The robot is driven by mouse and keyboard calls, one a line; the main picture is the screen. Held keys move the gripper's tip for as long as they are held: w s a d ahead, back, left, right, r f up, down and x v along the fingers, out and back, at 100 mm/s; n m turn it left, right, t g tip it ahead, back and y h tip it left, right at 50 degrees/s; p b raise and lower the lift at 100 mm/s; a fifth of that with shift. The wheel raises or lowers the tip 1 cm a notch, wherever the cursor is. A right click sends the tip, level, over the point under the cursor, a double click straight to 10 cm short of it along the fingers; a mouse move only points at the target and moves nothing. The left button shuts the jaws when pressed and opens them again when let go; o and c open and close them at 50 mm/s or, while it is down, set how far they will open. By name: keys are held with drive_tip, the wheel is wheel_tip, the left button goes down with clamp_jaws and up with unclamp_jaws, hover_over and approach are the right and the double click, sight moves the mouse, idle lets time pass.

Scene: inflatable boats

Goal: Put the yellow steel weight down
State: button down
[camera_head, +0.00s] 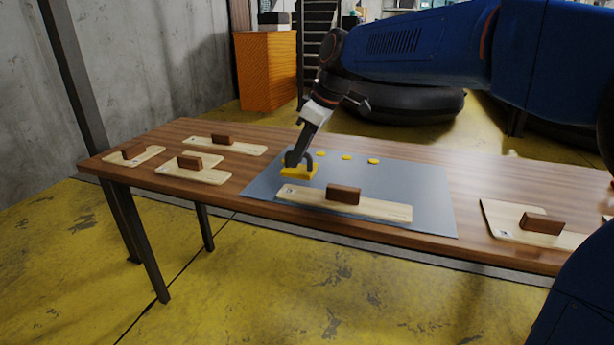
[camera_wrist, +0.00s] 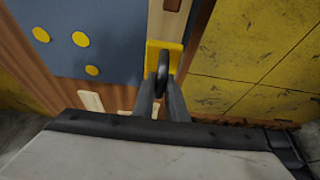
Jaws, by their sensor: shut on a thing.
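The yellow steel weight (camera_head: 299,172) is a flat yellow block with a dark loop handle, over the left part of the grey mat (camera_head: 420,190) on the table. In the wrist view the weight (camera_wrist: 153,62) lies straight ahead of the fingers. My gripper (camera_head: 291,160) points down and is shut on the dark handle; it also shows in the wrist view (camera_wrist: 161,88). The weight looks level and very low, at or just above the mat. I cannot tell whether it touches. Part of the handle is hidden by the fingers.
A long wooden float with a brown grip (camera_head: 380,208) lies close in front of the weight. Several yellow discs (camera_head: 347,157) lie behind it on the mat. More wooden floats (camera_head: 195,174) lie at the table's left, another (camera_head: 520,222) at the right. The mat's right part is clear.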

sight(301, 169)
drive_tip(key=shift+f, duration=2.7)
drive_tip(key=c, duration=1.8)
unclamp_jaws()
drive_tip(key=shift+f, duration=0.15)
drive_tip(key=shift+o, duration=0.2)
drive_tip(key=v, duration=1.2)
drive_tip(key=shift+s, duration=0.1)
